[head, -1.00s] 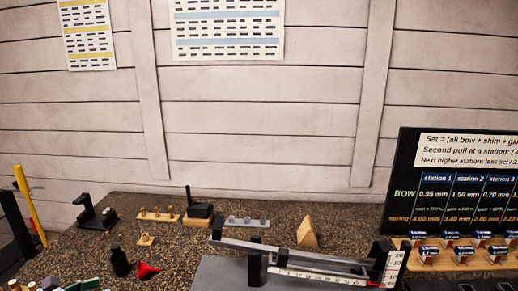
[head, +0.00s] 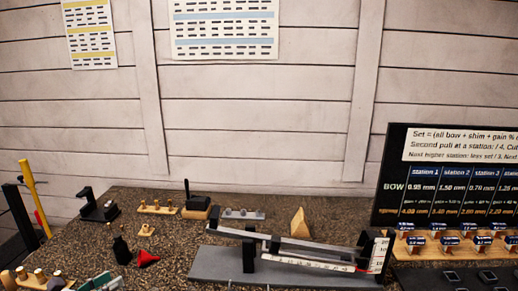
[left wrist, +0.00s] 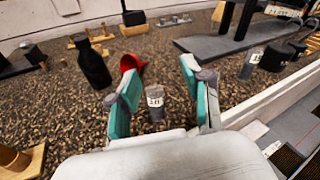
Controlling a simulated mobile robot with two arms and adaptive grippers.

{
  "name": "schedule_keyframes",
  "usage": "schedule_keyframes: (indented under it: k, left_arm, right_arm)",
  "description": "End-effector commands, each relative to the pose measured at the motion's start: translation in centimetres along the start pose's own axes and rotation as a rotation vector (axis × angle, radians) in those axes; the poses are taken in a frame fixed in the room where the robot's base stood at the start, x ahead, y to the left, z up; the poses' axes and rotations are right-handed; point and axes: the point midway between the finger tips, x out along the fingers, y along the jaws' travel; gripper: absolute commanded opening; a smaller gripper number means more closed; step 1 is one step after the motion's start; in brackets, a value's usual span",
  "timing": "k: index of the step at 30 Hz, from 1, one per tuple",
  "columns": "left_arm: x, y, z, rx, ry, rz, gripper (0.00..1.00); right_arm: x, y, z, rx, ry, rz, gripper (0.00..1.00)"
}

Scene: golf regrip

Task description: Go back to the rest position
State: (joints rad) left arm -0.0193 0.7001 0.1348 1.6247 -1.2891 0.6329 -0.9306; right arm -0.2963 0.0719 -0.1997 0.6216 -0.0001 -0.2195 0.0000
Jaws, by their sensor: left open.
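My left gripper (left wrist: 158,84) is open in the left wrist view, its two teal-padded fingers spread apart. A small grey cylinder with a white label (left wrist: 156,102) shows between the fingers and stands on the speckled bench; the fingers do not close on it. In the head view only the tips of my left gripper (head: 98,284) show at the bottom left edge. A black bottle (head: 121,250) and a red funnel (head: 148,258) stand just beyond it; the bottle (left wrist: 92,62) and funnel (left wrist: 132,65) also show in the left wrist view. My right gripper is not in view.
A long beam fixture with a scale (head: 310,261) stands on a grey plate (head: 215,264) at centre right. Wooden peg holders (head: 158,207), a black stand (head: 98,205) and a wooden wedge (head: 298,222) sit behind. A board (head: 440,205) stands at right. Bare bench (head: 180,240) lies in between.

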Motion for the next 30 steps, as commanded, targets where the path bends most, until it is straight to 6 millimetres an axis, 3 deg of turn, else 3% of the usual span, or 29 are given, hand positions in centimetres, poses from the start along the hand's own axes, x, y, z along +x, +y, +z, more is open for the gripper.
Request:
schedule_keyframes:
  k: [8, 13, 17, 21, 25, 30]
  left_arm:
    - [0.3, -2.8, 1.4, -0.424, -0.284, 0.09, 0.49]
    - [-1.7, -3.8, 0.1, -0.961, -0.528, 0.235, 0.49]
    - [-4.3, -4.6, -4.2, -1.432, -0.673, 0.414, 0.49]
    - [-7.4, -7.6, -10.9, -1.907, -0.757, 0.675, 0.49]
    - [-9.8, -11.7, -15.9, -2.209, -0.768, 0.917, 0.49]
    - [-12.2, -16.7, -19.7, -2.433, -0.738, 1.169, 0.49]
  right_arm:
    - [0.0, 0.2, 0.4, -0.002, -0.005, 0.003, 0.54]
    - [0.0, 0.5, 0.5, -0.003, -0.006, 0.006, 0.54]
    - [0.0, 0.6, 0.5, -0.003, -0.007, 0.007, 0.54]
    - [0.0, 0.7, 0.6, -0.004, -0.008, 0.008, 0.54]
    - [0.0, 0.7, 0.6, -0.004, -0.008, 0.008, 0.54]
    - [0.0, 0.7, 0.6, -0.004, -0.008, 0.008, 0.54]
